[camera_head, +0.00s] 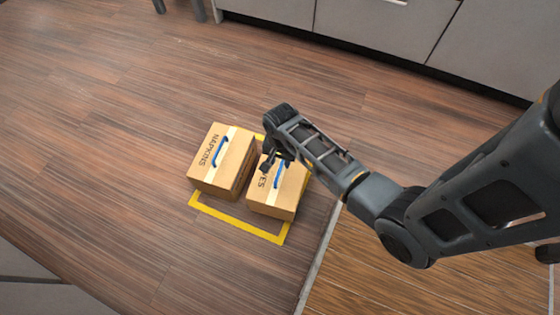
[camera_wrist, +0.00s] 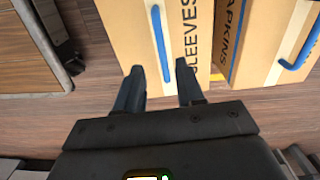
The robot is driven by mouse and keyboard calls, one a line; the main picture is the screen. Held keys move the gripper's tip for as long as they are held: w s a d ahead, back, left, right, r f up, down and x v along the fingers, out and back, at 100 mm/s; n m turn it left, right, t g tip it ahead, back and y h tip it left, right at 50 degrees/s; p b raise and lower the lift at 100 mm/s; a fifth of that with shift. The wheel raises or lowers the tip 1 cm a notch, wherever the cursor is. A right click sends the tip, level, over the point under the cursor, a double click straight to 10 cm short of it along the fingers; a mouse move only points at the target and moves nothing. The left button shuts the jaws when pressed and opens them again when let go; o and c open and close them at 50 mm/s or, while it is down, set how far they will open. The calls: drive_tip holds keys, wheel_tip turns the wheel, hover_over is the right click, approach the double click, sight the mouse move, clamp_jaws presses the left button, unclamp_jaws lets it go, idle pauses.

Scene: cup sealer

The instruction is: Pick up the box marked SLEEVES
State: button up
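The SLEEVES box (camera_head: 275,199) is a brown cardboard box with a pale tape strip and a blue handle on top. In the head view it stands on the floor, its upper part partly hidden by my gripper. In the wrist view the SLEEVES box (camera_wrist: 128,27) is at the top, with its label and blue handle (camera_wrist: 161,45) in sight. My gripper (camera_wrist: 161,88) is open, its two dark fingers apart and pointing towards the box, with the handle's lower end between and beyond them. Nothing is held. In the head view my gripper (camera_head: 270,161) is over the box's far part.
A similar box marked NAPKINS (camera_head: 209,178) stands close on the left, also with a blue handle. A yellow outline (camera_head: 240,225) on the floor surrounds both boxes. Grey cabinets (camera_head: 375,30) line the back. Floor to the left is clear.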

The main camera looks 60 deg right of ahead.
sight(280, 168)
drive_tip(key=shift+w+d+f+b, duration=0.1)
drive_tip(key=shift+f+b, duration=1.05)
drive_tip(key=shift+f, duration=0.8)
drive_tip(key=shift+w+d+f+b, duration=0.1)
drive_tip(key=shift+f+b, duration=1)
drive_tip(key=shift+f, duration=0.8)
drive_tip(key=shift+c, duration=0.2)
clamp_jaws()
